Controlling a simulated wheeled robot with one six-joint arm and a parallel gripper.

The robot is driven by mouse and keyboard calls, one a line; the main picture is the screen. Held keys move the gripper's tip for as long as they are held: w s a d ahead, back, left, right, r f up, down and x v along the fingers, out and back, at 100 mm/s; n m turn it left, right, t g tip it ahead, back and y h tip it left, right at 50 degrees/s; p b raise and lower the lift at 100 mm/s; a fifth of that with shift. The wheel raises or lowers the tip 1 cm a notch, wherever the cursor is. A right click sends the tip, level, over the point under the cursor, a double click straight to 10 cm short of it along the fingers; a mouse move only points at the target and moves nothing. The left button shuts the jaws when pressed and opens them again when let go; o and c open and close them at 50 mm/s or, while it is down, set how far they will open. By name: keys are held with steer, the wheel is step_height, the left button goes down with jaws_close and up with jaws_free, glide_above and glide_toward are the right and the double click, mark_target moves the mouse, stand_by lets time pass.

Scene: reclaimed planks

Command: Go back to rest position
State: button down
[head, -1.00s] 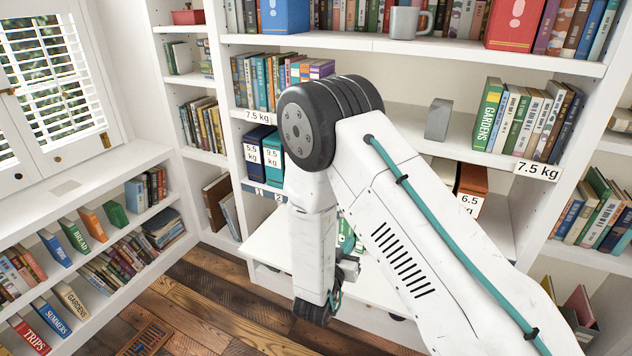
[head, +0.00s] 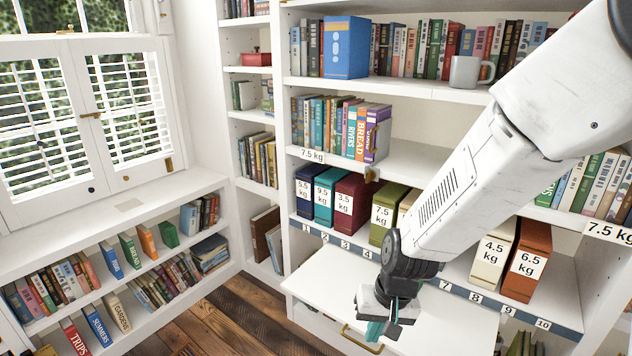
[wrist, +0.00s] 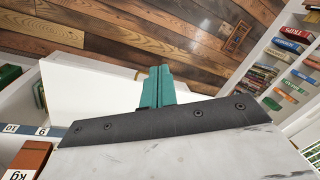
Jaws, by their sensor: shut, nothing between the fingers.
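My gripper (head: 381,326) hangs at the end of my white arm, over the white pull-out shelf (head: 345,283) in the head view. Its teal fingers are together and hold nothing. In the wrist view the closed fingers (wrist: 156,88) point over the white shelf edge toward the plank floor (wrist: 150,35). My arm comes in from the upper right and hides part of the bookcase.
A numbered ledge carries weight-labelled boxes, among them a navy one (head: 306,193), a maroon one (head: 352,200) and a rust one (head: 526,262). A grey mug (head: 466,72) stands on the upper shelf. Low bookshelves (head: 120,262) run along the left under the window. Floor (head: 225,315) shows between them.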

steer(key=s+d+r+h, duration=0.1)
steer(key=s+d+r, duration=0.6)
steer(key=s+r, duration=0.2)
steer(key=s+d+r+t+h, duration=0.1)
steer(key=s+d+r, duration=0.7)
steer(key=r, duration=0.5)
steer(key=shift+s, duration=0.75)
